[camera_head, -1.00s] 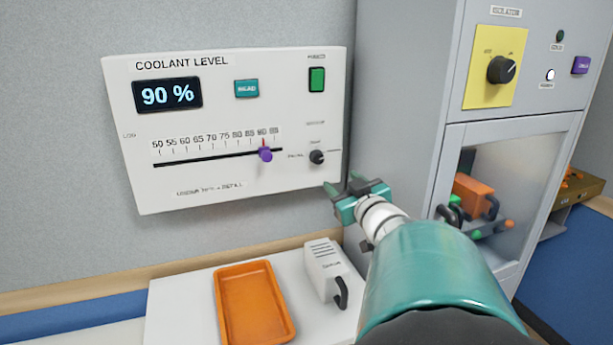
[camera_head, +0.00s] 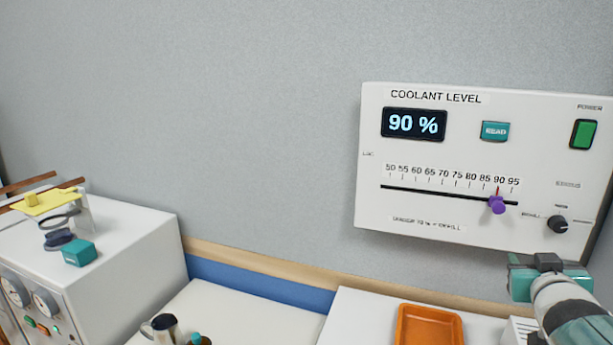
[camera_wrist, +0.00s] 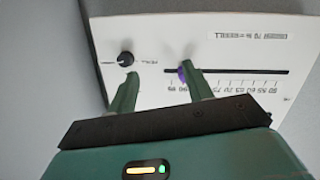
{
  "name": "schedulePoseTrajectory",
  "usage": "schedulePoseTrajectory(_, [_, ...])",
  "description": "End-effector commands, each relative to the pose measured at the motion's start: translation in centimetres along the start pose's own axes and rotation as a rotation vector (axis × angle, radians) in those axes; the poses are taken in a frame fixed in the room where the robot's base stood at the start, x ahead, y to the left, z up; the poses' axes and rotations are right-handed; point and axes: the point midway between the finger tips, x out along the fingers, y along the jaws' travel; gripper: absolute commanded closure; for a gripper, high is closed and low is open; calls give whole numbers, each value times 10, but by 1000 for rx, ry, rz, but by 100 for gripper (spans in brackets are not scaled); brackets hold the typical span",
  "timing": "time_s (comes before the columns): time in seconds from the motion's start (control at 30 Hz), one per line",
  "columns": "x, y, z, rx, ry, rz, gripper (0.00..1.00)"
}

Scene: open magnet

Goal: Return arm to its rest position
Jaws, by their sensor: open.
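My gripper (camera_head: 541,262) is at the lower right of the head view, in front of the lower part of the coolant level panel (camera_head: 370,150). In the wrist view, its two green fingers (camera_wrist: 160,80) stand apart with nothing between them. The panel display (camera_head: 414,124) reads 90 %. The purple slider knob (camera_head: 496,204) sits near the 90 mark. It also shows in the wrist view (camera_wrist: 182,74), just behind one finger. Whether that finger touches it I cannot tell. A black dial (camera_wrist: 126,59) shows beyond the other finger.
An orange tray (camera_head: 400,330) lies on a white surface (camera_head: 352,318) below the panel. At the left stands a white cabinet (camera_head: 125,255) with gauges, a teal block (camera_head: 80,253) and a yellow piece (camera_head: 45,203) on top. A mug (camera_head: 162,328) stands at the bottom. The wall area between is clear.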

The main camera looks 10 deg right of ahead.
Motion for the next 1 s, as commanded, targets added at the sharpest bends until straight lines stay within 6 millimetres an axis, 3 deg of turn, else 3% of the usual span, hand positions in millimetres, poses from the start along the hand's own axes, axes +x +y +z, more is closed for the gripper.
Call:
schedulePoseTrajectory(0.03, [-6, -28, -1, 7, -44, -25, 50])
schedulePoseTrajectory(0.17, [-33, -92, 14, 15, -205, -97, 50])
schedulePoseTrajectory(0.27, [-66, -142, 31, 1, -344, -184, 50])
schedulePoseTrajectory(0.4, [-129, -206, 60, -56, -544, -346, 50])
schedulePoseTrajectory(0.5, [-176, -238, 79, -111, -664, -459, 50])
schedulePoseTrajectory(0.6, [-211, -255, 92, -158, -748, -542, 50])
schedulePoseTrajectory(0.7, [-230, -262, 99, -185, -793, -585, 50])
schedulePoseTrajectory(1.0, [-233, -263, 101, -191, -803, -593, 50])
